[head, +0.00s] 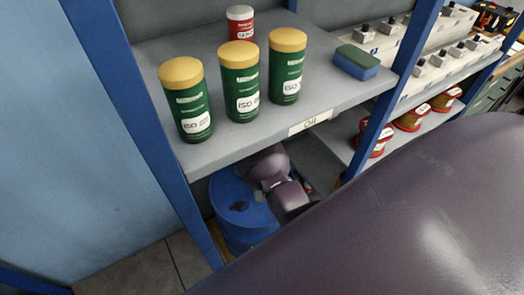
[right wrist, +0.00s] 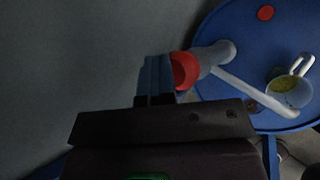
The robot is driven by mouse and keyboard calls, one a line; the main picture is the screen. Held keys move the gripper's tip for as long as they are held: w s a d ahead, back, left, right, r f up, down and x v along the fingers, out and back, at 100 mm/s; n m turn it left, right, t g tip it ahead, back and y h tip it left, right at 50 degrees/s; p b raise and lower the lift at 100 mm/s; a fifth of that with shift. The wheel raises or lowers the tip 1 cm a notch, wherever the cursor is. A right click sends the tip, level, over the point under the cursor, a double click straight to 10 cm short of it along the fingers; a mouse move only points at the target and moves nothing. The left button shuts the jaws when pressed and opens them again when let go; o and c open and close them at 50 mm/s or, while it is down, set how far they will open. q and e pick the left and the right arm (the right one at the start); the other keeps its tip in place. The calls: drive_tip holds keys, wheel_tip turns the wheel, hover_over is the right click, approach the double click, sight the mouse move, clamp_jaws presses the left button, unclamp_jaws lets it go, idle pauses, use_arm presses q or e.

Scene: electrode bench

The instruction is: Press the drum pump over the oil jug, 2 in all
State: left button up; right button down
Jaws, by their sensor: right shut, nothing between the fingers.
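The blue drum (head: 230,200) stands on the floor under the shelf; its top also shows in the right wrist view (right wrist: 230,92). The drum pump has a red head (right wrist: 184,71), a grey body (right wrist: 213,56) and a long pale spout (right wrist: 244,92) reaching toward the jug. The pale jug (right wrist: 290,97), with a handle and yellow oil inside, sits near the spout's end. My right gripper (right wrist: 156,62) is shut and empty, its fingertips right beside the red head; I cannot tell whether they touch. My wrist hides the pump in the head view. My left gripper is not in view.
The grey shelf (head: 245,120) above the drum holds several green cans (head: 239,83), a red-and-white can (head: 240,22) and a sponge (head: 356,62). Blue posts (head: 125,80) flank the opening. A red cap (right wrist: 265,13) is on the drum top. Copper-coloured spools (head: 411,117) stand to the right.

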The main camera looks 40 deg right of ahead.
drive_tip(key=shift+s+f, duration=0.15)
drive_tip(key=shift+f, duration=0.65)
idle(0.4)
drive_tip(key=shift+f+b, duration=0.25)
drive_tip(key=shift+b, duration=0.1)
drive_tip(key=shift+r+p, duration=1.1)
drive_tip(key=shift+p, duration=0.1)
drive_tip(key=shift+r+p, duration=0.25)
drive_tip(key=shift+p, duration=0.05)
